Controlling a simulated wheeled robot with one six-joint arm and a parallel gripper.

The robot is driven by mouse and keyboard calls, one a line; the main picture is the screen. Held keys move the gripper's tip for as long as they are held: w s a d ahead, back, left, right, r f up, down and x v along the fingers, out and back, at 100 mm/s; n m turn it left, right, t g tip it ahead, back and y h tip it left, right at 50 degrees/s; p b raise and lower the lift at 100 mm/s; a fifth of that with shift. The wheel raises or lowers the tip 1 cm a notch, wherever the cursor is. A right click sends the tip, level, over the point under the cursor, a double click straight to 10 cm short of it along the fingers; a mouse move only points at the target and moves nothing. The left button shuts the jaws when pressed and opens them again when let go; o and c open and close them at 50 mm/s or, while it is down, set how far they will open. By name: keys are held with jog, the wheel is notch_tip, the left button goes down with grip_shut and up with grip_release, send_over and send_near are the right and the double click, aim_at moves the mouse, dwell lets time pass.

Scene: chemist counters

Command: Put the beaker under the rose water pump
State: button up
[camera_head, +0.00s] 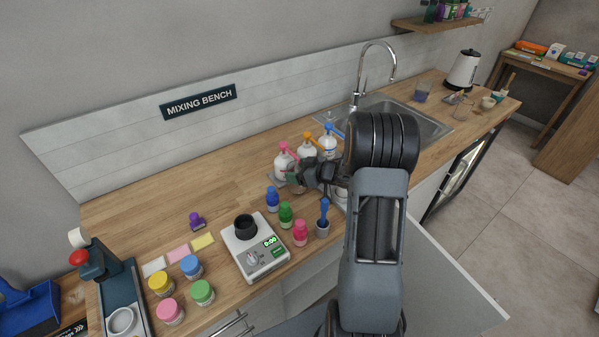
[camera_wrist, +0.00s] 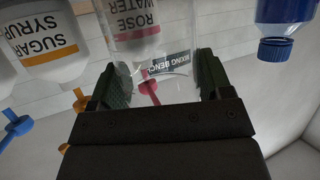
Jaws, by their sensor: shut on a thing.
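My gripper (camera_head: 305,174) is shut on a clear glass beaker (camera_wrist: 178,88), which sits between the two fingers (camera_wrist: 163,78) in the wrist view. The wrist picture is upside down. The rose water bottle (camera_wrist: 136,22), with a pink pump (camera_wrist: 150,90), shows behind and through the beaker. In the head view the white bottle with the pink pump (camera_head: 284,163) stands just left of my gripper. My gripper and arm largely hide the beaker there. I cannot tell whether the beaker touches the counter or is directly under the spout.
Bottles with orange (camera_head: 307,150) and blue (camera_head: 328,142) pumps stand beside it; the orange one reads sugar syrup (camera_wrist: 45,45). Small blue (camera_head: 272,201), green (camera_head: 286,215) and pink (camera_head: 300,233) bottles stand in front, near a scale (camera_head: 254,262). The sink (camera_head: 420,118) lies right.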

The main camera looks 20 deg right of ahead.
jog(key=shift+s+d+f, duration=0.1)
jog(key=shift+d+f, duration=0.05)
jog(key=shift+f, duration=0.3)
jog(key=shift+f, duration=0.15)
jog(key=o, duration=1)
jog(key=shift+o, duration=0.2)
